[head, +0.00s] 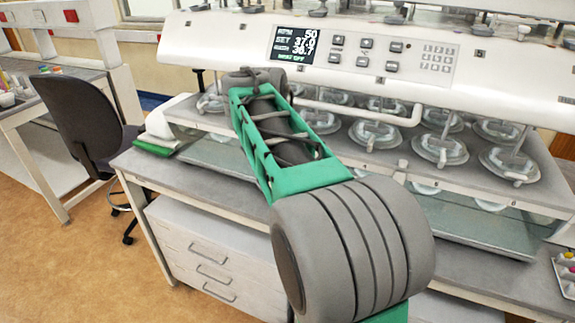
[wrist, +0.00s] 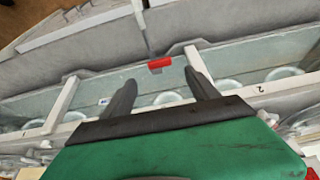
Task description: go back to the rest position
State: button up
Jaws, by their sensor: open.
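My gripper (wrist: 160,88) shows in the wrist view with its two dark fingers apart and nothing between them. Beyond the fingers is the glass-walled bath (wrist: 240,65) of the tablet tester, with a small red piece (wrist: 160,63) at its edge. In the head view my green and grey arm reaches forward to the tester (head: 425,60), and its far end is in front of the machine's left part. The gripper's fingers are hidden there. The tester's display (head: 295,45) is lit and shows numbers.
Several round vessels (head: 440,148) hang in the tester. It stands on a grey bench (head: 185,178) with white drawers (head: 205,245) below. A dark chair (head: 80,120) is at the left, with open floor (head: 60,270) in front. A tray with coloured pieces (head: 568,270) is at the right edge.

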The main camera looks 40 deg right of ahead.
jog(key=s+a+f+n+y, duration=0.1)
jog(key=s+a+f+n, duration=0.3)
jog(key=a, duration=0.3)
jog(key=s+a+f+n+y, duration=0.1)
jog(key=s+a+f+n, duration=0.3)
jog(key=a, duration=0.4)
jog(key=s+a+f+n+t+y, duration=0.1)
jog(key=s+a+f+n, duration=0.3)
jog(key=a, duration=0.4)
jog(key=shift+s+f+y, duration=0.35)
jog(key=shift+s+y, duration=0.05)
jog(key=shift+s, duration=0.05)
